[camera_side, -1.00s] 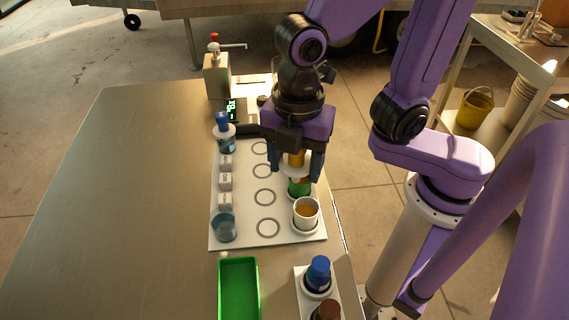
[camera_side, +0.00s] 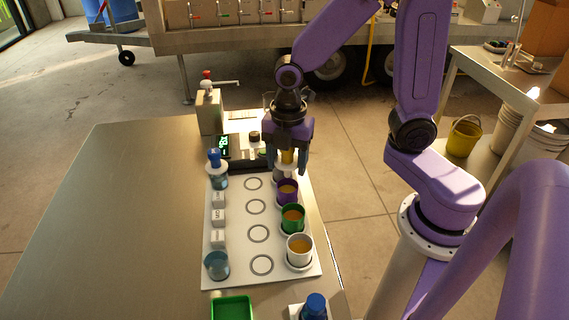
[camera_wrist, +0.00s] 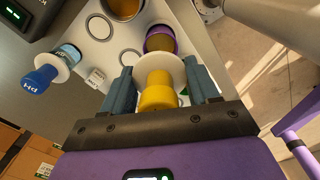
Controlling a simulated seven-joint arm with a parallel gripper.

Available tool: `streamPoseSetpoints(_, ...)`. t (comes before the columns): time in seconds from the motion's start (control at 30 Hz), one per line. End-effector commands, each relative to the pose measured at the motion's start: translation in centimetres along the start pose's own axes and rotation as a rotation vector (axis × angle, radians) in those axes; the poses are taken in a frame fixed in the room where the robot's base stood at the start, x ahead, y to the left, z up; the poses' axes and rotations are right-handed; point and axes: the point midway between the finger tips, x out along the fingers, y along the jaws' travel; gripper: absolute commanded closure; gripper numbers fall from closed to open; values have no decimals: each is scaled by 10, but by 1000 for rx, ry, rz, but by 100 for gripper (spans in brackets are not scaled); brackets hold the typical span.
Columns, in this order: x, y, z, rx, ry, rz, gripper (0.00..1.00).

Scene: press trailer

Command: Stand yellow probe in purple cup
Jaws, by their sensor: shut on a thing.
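The yellow probe (camera_wrist: 158,92) with its white disc collar is gripped between the fingers of my gripper (camera_wrist: 162,85). In the side view my gripper (camera_side: 289,168) hangs over the back end of the cup row, with the probe (camera_side: 288,157) between its fingers. The purple cup (camera_side: 287,196), with amber liquid inside, stands on the white board just in front of it. In the wrist view the purple cup (camera_wrist: 162,38) shows just beyond the collar, partly covered by it. The probe's lower end is hidden, so I cannot tell its height over the cup.
A green cup (camera_side: 292,219) and a white cup (camera_side: 299,251) stand nearer in the same row on the white board (camera_side: 235,272). A blue-topped probe stands in a beaker (camera_side: 219,181) at left, with another beaker (camera_side: 216,266) in front. The steel table's left side is clear.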

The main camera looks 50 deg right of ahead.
Motion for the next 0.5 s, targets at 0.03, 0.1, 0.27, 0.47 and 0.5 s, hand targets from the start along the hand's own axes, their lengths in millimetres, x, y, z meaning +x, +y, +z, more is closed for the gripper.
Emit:
streamPoseSetpoints(0.03, 2, 0, 0, -1, 0, -1, 73)
streamPoseSetpoints(0.1, 7, 0, 0, -1, -1, -3, 73)
streamPoseSetpoints(0.27, 21, -1, 0, -1, -1, -4, 73)
streamPoseSetpoints(0.47, 40, -1, 0, 0, -1, -4, 73)
streamPoseSetpoints(0.5, 43, -1, 0, 0, -1, -4, 73)
